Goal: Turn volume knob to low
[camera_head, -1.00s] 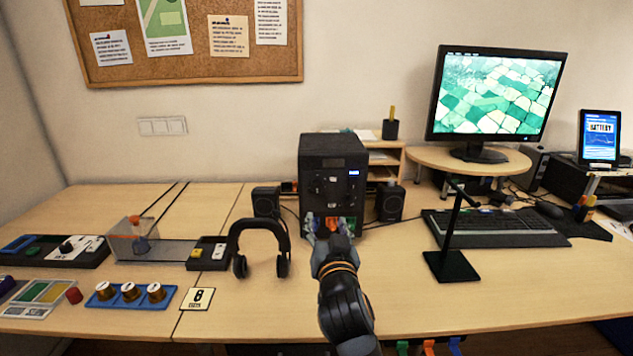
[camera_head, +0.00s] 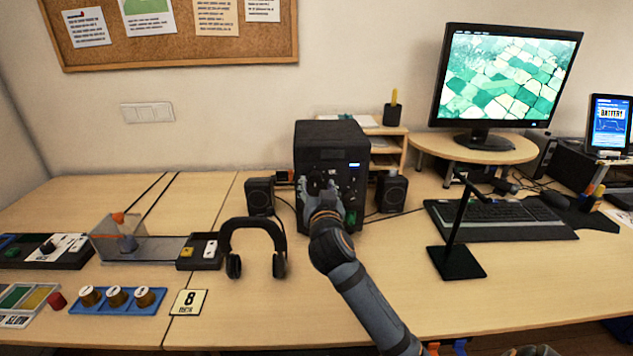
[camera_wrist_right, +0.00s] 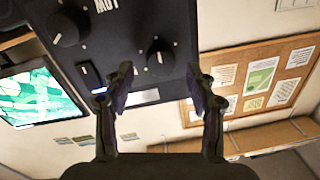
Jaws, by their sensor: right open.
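The black box (camera_head: 330,140) with knobs and a small lit blue display stands upright at the back of the desk. My right gripper (camera_head: 319,190) is in front of its panel and hides part of it. In the right wrist view, my right gripper (camera_wrist_right: 160,78) is open and empty. A dark round knob (camera_wrist_right: 160,58) with a white mark appears between its fingertips; I cannot tell the remaining depth. Another large knob (camera_wrist_right: 68,26) is at upper left. An upside-down, partly cut label (camera_wrist_right: 106,4) looks like LOW. My left gripper is not in view.
Small speakers (camera_head: 259,196) (camera_head: 391,193) flank the box. Headphones (camera_head: 252,247) stand to the left, and a black lamp-like stand (camera_head: 456,262) and a keyboard (camera_head: 492,214) to the right. The front desk between headphones and stand is mostly clear.

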